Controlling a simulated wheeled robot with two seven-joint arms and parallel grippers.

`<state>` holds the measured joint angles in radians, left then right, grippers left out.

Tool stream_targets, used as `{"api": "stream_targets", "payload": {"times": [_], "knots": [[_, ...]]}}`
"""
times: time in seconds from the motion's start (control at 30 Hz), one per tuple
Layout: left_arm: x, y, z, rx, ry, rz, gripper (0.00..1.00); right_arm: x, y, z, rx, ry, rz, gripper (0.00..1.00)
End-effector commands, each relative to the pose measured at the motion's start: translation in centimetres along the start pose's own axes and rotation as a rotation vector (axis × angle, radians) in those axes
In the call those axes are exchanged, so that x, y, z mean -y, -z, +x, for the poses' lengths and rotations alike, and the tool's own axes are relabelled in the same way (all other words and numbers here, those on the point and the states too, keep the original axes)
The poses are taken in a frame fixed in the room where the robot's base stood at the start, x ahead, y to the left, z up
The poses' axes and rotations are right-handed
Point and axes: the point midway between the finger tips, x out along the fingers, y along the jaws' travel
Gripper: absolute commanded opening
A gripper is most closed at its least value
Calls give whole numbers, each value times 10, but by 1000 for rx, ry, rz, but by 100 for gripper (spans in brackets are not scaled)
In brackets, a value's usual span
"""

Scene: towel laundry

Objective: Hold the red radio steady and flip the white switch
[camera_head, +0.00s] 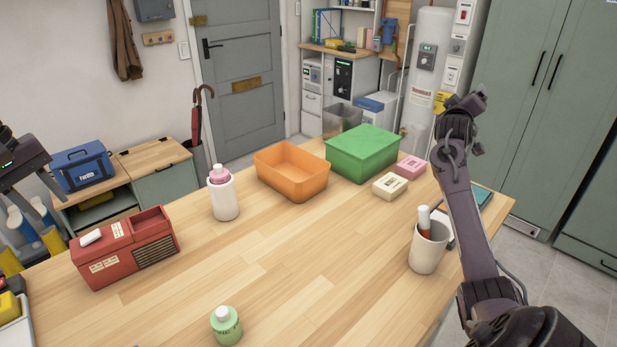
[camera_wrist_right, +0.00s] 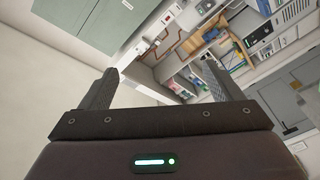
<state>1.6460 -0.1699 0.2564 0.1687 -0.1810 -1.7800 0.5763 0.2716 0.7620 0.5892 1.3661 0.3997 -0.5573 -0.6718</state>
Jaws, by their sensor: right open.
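The red radio (camera_head: 118,256) stands upright on the left of the wooden table in the head view. Its white switch (camera_head: 90,237) is a pale block on the radio's top left. My left gripper (camera_head: 48,218) is at the left edge, beside and above the radio, its dark fingers apart and apart from the radio. My right gripper (camera_head: 470,100) is raised high at the right, far from the radio. In the right wrist view its two fingers (camera_wrist_right: 158,85) are spread with nothing between them.
A white bottle holder (camera_head: 223,199), an orange tray (camera_head: 292,172) and a green box (camera_head: 363,153) stand along the back. A green bottle (camera_head: 227,326) is at the front, a cream cup (camera_head: 428,250) at the right. The table's middle (camera_head: 310,260) is clear.

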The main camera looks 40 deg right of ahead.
Motion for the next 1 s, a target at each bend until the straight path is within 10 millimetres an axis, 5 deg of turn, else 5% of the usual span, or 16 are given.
{"api": "stream_targets", "payload": {"times": [0.03, 0.1, 0.37, 0.6, 0.8, 1.0], "knots": [[0, 0, 0, 0, 0, 0, 36, 7, 31, -2, -19, 35, -19, 85], [0, 0, 0, 0, 0, 0, 36, 33, 62, -7, -22, 114, -72, 85], [0, 0, 0, 0, 0, 0, 36, 173, 120, -53, 39, 485, -321, 85], [0, 0, 0, 0, 0, 0, 36, 277, 177, -136, 35, 823, -594, 85], [0, 0, 0, 0, 0, 0, 36, 324, 238, -228, -25, 1063, -881, 85], [0, 0, 0, 0, 0, 0, 36, 336, 296, -333, -107, 1262, -1191, 85]]}}
